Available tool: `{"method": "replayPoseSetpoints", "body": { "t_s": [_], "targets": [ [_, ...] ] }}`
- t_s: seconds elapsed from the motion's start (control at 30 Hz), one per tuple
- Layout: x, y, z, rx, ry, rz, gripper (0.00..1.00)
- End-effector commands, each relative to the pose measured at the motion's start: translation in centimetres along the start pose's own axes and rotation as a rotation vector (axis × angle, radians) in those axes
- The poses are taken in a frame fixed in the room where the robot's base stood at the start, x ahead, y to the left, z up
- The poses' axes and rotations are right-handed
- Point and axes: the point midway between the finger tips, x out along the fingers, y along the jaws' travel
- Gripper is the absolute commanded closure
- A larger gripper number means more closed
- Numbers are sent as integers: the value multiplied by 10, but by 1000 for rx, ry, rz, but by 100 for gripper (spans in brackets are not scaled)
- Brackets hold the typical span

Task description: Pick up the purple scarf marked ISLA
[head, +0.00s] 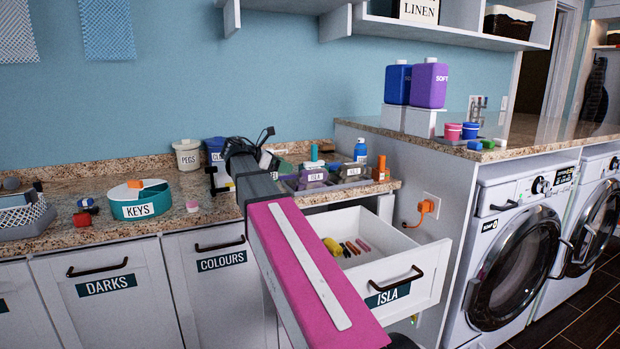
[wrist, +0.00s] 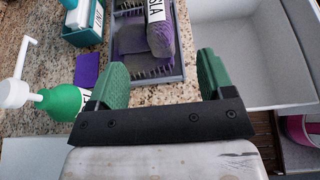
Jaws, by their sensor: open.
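The purple scarf (wrist: 160,38) shows in the wrist view as a rolled bundle with a white ISLA label. It lies in a grey tray (wrist: 178,76) on the speckled counter. In the head view a small purple bundle labelled ISLA (head: 313,175) sits in a tray on the counter. My gripper (wrist: 160,68) is open, with its green fingers apart and nothing between them. The scarf is ahead of the gap between the fingers, apart from them. In the head view my arm partly hides the counter near the gripper.
An open drawer (head: 391,291) marked ISLA juts out below the counter, right of my arm. A green pump bottle (wrist: 62,103) and a purple flat piece (wrist: 88,70) are left of the fingers. A teal box (wrist: 82,30) stands beside the tray.

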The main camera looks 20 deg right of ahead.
Motion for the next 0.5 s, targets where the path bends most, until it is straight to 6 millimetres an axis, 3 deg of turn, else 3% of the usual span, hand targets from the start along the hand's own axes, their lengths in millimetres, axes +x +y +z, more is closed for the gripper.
{"method": "replayPoseSetpoints", "body": {
  "t_s": [0.5],
  "targets": [
    [56, 0, 1, 0, 0, -1, 26]
  ]
}}
